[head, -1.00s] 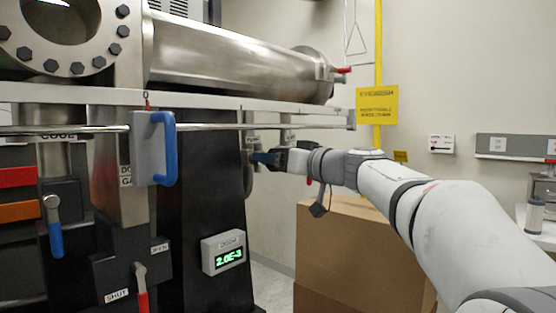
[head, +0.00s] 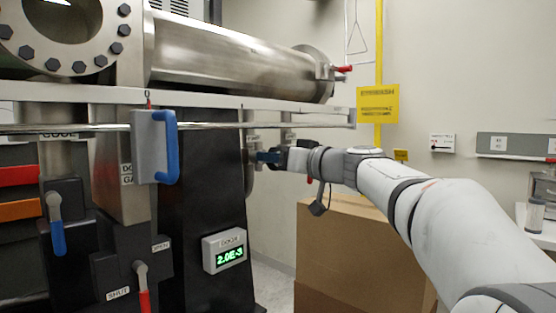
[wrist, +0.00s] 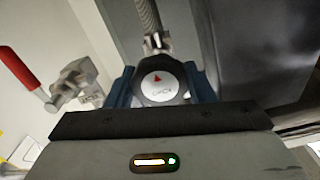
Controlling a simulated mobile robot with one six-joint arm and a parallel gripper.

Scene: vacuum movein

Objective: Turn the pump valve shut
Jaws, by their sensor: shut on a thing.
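A round dark knob with a white face (wrist: 161,86) sits between the blue fingers of my gripper (wrist: 162,78) in the wrist view. My gripper is shut on this knob, which I take to be the pump valve. In the head view my gripper (head: 264,158) reaches the pipework just right of the black column, below the long steel tube. The knob is mostly hidden there by the fingers.
A red-handled valve (wrist: 22,68) is close to the left of my gripper. A blue lever (head: 56,236), a red lever (head: 143,284), a blue door handle (head: 168,147) and a lit gauge (head: 226,252) are on the machine. A cardboard box (head: 345,255) stands below my arm.

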